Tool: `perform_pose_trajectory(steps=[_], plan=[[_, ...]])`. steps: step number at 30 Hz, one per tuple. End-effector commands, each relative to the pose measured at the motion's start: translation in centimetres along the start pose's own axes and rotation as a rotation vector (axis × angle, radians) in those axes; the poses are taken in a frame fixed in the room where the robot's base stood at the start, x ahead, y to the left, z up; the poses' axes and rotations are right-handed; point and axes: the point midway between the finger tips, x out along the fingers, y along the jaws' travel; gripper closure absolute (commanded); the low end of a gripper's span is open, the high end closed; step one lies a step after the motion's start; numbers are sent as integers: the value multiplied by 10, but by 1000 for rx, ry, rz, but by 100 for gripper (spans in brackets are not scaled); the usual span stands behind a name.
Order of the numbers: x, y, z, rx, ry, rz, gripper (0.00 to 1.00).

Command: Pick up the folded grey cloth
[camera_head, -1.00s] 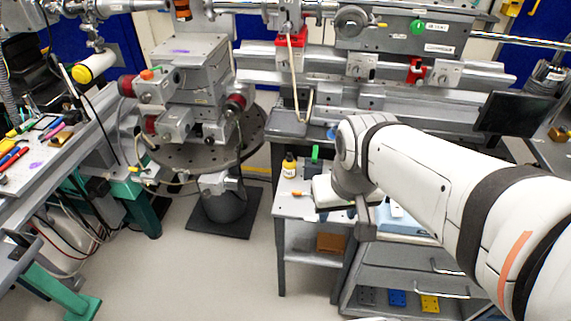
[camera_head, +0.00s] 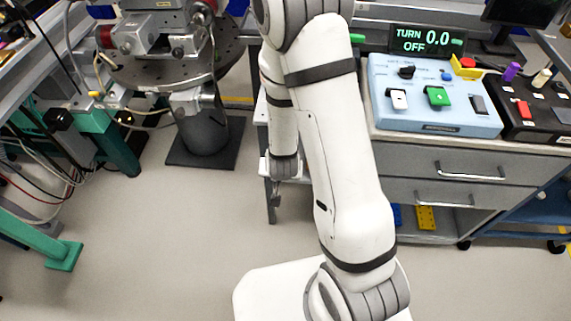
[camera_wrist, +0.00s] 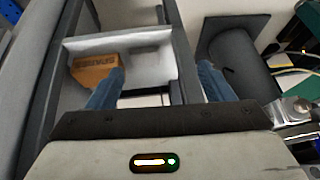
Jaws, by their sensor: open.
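I cannot make out the folded grey cloth in either view now. My gripper hangs low beside the front of the bench in the head view (camera_head: 277,192), partly hidden by my arm. In the wrist view my gripper (camera_wrist: 162,68) shows two blue fingers spread apart, with nothing held between them. Beyond the fingers is a pale grey shelf (camera_wrist: 150,68) in a dark frame. An orange-brown box (camera_wrist: 93,70) with lettering sits on it, near the left finger.
A pale blue control box (camera_head: 430,118) stands on the drawer cabinet (camera_head: 450,160), beside a black switch box (camera_head: 535,118). A dark pedestal (camera_head: 203,125) and green legs (camera_head: 107,148) stand at left. The floor (camera_head: 150,240) between is clear.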

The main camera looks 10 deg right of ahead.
Motion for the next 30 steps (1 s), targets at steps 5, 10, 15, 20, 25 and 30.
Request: perform_pose_trajectory(steps=[5,10,15,20,25,30], plan=[[61,17,39,4,57,65,25],[79,24,50,3,95,93,25],[86,26,47,5,110,102,25],[92,28,40,6,112,109,25],[95,28,33,6,111,110,25],[97,28,28,9,109,104,25]])
